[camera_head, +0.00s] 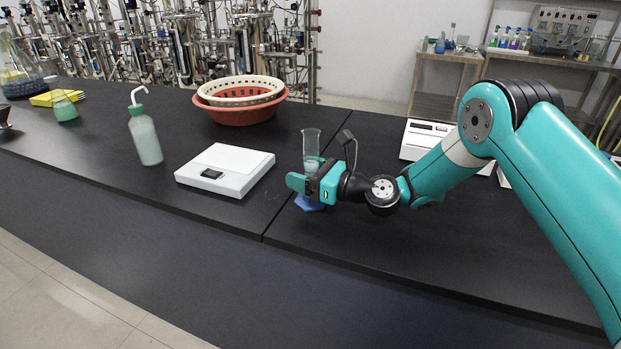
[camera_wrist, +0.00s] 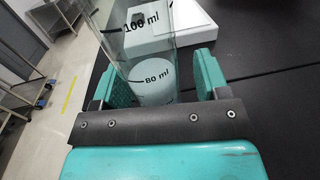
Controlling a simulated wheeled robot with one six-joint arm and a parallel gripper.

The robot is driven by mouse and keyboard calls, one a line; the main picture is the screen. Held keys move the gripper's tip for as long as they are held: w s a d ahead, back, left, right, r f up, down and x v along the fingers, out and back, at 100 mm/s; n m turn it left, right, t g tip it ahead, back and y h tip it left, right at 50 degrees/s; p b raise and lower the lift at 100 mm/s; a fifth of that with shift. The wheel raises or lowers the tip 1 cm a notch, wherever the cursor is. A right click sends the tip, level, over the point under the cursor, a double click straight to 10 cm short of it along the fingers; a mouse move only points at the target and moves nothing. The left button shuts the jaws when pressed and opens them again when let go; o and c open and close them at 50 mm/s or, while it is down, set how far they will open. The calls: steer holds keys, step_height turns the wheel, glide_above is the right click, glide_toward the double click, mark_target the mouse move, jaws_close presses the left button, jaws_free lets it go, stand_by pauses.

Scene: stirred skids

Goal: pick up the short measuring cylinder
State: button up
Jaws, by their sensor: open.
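The short measuring cylinder (camera_head: 311,143) is clear, with a blue base (camera_head: 309,204), and stands upright on the black bench. In the wrist view the cylinder (camera_wrist: 150,60) shows 100 ml and 80 ml marks and pale contents. My gripper (camera_head: 303,178) is at the cylinder's middle height, above the base. In the wrist view my gripper (camera_wrist: 160,82) is open, with one teal finger on each side of the cylinder. Gaps show between the fingers and the glass. In the head view the gripper hides part of the cylinder.
A white scale (camera_head: 225,168) lies left of the cylinder on the black bench (camera_head: 420,245). A wash bottle (camera_head: 145,138) stands farther left. A red basket (camera_head: 240,114) is behind the scale. A white device (camera_head: 428,138) sits behind my arm. The bench front right is clear.

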steer(key=c, duration=1.1)
